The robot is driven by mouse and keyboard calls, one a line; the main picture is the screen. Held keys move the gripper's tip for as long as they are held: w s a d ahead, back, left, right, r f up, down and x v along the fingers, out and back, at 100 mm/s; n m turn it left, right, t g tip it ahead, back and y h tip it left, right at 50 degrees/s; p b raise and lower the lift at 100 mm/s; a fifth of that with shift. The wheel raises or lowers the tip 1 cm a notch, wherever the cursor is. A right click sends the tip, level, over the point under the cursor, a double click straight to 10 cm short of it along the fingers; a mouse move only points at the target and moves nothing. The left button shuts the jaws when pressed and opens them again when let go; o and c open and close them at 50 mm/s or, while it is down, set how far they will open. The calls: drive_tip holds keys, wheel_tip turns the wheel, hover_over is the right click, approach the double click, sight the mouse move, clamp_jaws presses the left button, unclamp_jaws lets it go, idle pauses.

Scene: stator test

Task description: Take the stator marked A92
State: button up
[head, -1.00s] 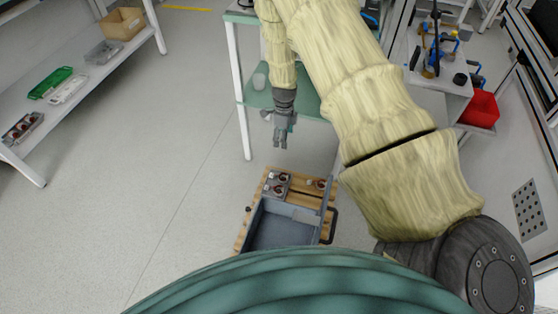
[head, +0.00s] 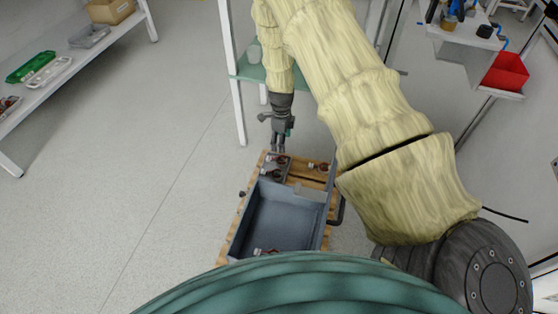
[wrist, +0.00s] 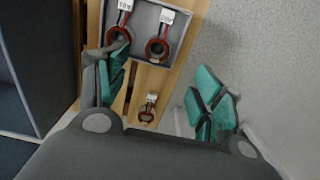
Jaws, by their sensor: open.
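My gripper (head: 277,146) hangs above the far end of the wooden board in the head view. In the wrist view, its teal fingers (wrist: 162,82) are spread wide and nothing is held between them. Two ring-shaped stators with red-brown windings and white tags sit in a grey tray: a left one (wrist: 118,36), partly covered by my left finger, and a right one (wrist: 157,49). A third stator (wrist: 148,110) lies outside the tray on the wood and shows between the fingers. The tag marks are too small to read surely, so I cannot tell which is A92.
A blue-grey bin (head: 285,212) stands on the board (head: 225,251), with a small dark-red part (head: 265,251) at its near end. A table (head: 236,100) stands behind my gripper. A shelf at the left holds a green tray (head: 33,66). The floor at left is clear.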

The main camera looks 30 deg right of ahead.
drive_tip(key=b, duration=0.2)
hover_over(281, 158)
drive_tip(key=shift+s+a+f, duration=0.1)
drive_tip(key=shift+s+f, duration=0.05)
drive_tip(key=shift+f, duration=0.85)
drive_tip(key=shift+s+a+f, duration=0.1)
drive_tip(key=shift+f, duration=0.95)
drive_tip(key=shift+s+a+f, duration=0.1)
drive_tip(key=shift+s+f, duration=0.05)
drive_tip(key=shift+f, duration=0.85)
wheel_tip(281, 158, down, 5)
drive_tip(key=b, duration=0.4)
drive_tip(key=shift+s+a, duration=0.1)
drive_tip(key=shift+c, duration=0.4)
drive_tip(key=c, duration=1.1)
drive_tip(key=shift+r, duration=0.15)
